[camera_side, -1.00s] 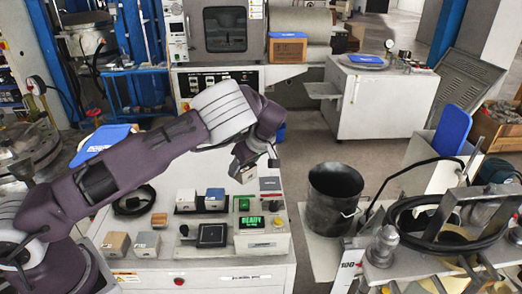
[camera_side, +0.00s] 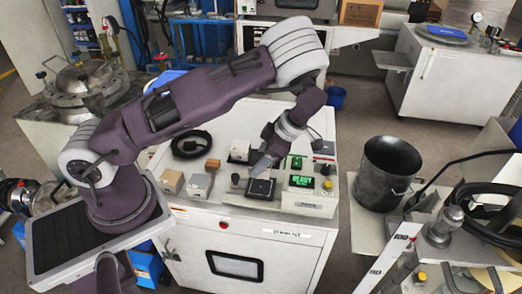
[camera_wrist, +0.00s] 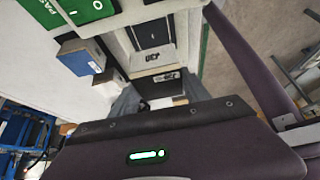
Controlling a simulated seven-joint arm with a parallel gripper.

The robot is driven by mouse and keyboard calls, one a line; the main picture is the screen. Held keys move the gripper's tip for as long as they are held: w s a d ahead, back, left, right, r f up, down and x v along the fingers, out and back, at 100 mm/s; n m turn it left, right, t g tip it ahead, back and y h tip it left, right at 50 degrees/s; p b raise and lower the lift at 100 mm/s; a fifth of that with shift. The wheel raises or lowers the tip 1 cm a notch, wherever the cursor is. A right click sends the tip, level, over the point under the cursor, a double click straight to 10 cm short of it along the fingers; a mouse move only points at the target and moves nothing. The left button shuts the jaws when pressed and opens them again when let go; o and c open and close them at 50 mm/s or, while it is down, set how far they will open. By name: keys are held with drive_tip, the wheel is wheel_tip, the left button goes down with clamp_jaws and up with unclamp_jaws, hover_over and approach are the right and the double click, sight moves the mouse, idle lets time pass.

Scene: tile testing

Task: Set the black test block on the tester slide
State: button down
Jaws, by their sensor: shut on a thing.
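My gripper (camera_side: 262,163) points down over the tester, just above and behind the tester slide (camera_side: 261,188), a dark square plate with a pale frame. In the wrist view my gripper (camera_wrist: 158,98) is shut on the black test block (camera_wrist: 160,84), a dark block with small pale marking. In the side view the block is hard to make out against the gripper. I cannot tell whether it touches the slide.
The green READY display (camera_side: 302,181) stands right of the slide, and a black knob (camera_side: 235,178) left of it. A tan block (camera_side: 172,182) and a grey block (camera_side: 198,185) lie further left. A black bucket (camera_side: 386,172) stands right of the bench.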

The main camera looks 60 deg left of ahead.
drive_tip(key=shift+f, duration=3.15)
drive_tip(key=shift+f, duration=0.25)
drive_tip(key=shift+c, duration=0.2)
unclamp_jaws()
drive_tip(key=shift+r, duration=3)
